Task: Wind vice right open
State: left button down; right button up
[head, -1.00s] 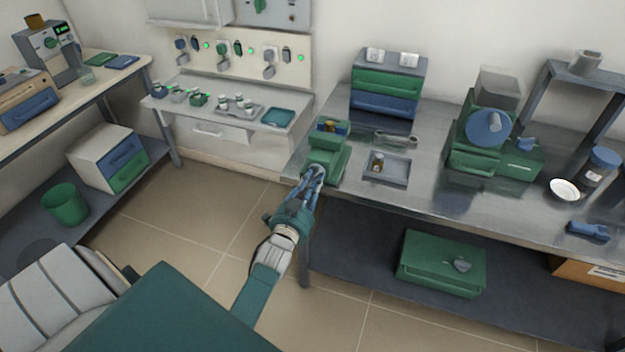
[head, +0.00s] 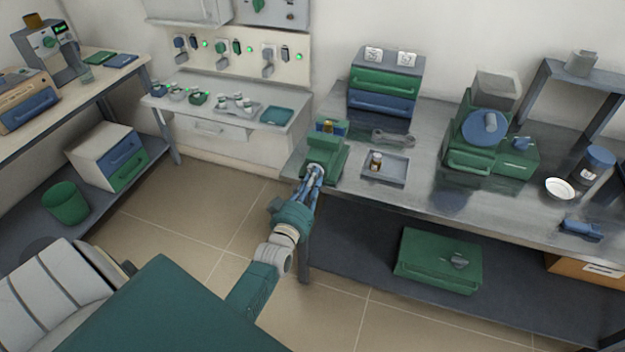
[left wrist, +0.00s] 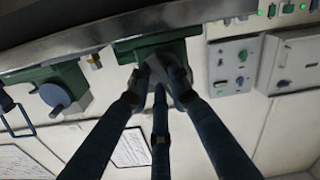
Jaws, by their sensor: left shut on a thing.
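The green vice (head: 324,150) stands at the left front corner of the metal bench, with a small yellowish piece (head: 327,127) at its top. My left gripper (head: 314,175) is at the vice's front, its blue fingers closed around the handle there. In the left wrist view the vice (left wrist: 150,46) is upside down, and the fingers (left wrist: 163,72) meet on a grey handle (left wrist: 158,66) that they largely hide. The size of any gap between the vice jaws cannot be told. My right gripper is not in view.
A grey tray (head: 398,180) with a small bottle (head: 376,161) lies right of the vice, with a wrench-like grey tool (head: 393,137) behind it. A drawer unit (head: 384,84) stands at the back. A green machine (head: 478,140) stands farther right. A green case (head: 438,261) sits on the lower shelf.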

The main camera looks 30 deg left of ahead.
pick_arm(q)
jog(key=shift+a+r+n+b, duration=0.1)
jog(key=shift+n+b, duration=0.4)
jog(key=shift+n, duration=4.4)
jog(key=c, duration=1.6)
grip_release()
jog(key=shift+o, duration=0.2)
jog(key=v, duration=1.2)
